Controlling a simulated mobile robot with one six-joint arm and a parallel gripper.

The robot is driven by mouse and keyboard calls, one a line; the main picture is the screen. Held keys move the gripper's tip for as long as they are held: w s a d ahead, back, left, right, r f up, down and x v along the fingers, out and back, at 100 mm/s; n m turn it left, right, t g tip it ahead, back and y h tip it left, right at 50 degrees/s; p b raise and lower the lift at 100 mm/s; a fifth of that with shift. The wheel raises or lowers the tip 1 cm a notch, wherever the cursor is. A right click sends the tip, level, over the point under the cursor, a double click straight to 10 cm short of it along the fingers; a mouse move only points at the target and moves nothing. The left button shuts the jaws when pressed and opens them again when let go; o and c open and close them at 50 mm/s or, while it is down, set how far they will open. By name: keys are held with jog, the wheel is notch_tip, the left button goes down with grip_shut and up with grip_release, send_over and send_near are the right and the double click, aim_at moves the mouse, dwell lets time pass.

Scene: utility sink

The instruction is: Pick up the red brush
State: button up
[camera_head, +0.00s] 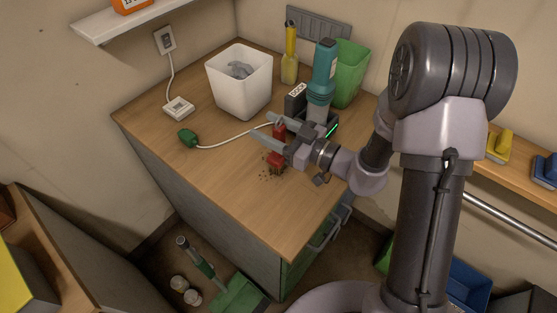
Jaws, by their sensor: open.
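The red brush (276,159) is on the wooden worktop, partly hidden by my gripper. One red part shows below the lower finger and another red part shows between the two fingers. My gripper (263,126) is open, its fingers pointing left across the brush. The picture is too small to tell whether the fingers touch it.
Dark crumbs (268,175) lie beside the brush. A white cable runs left to a green plug (187,137). A white bin (240,82), yellow bottle (290,55), teal device (322,75) and green bin (348,75) stand behind. The front left worktop is clear.

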jog(key=shift+w+r, duration=0.1)
jog(key=shift+w, duration=0.05)
grip_shut()
dwell(1.3)
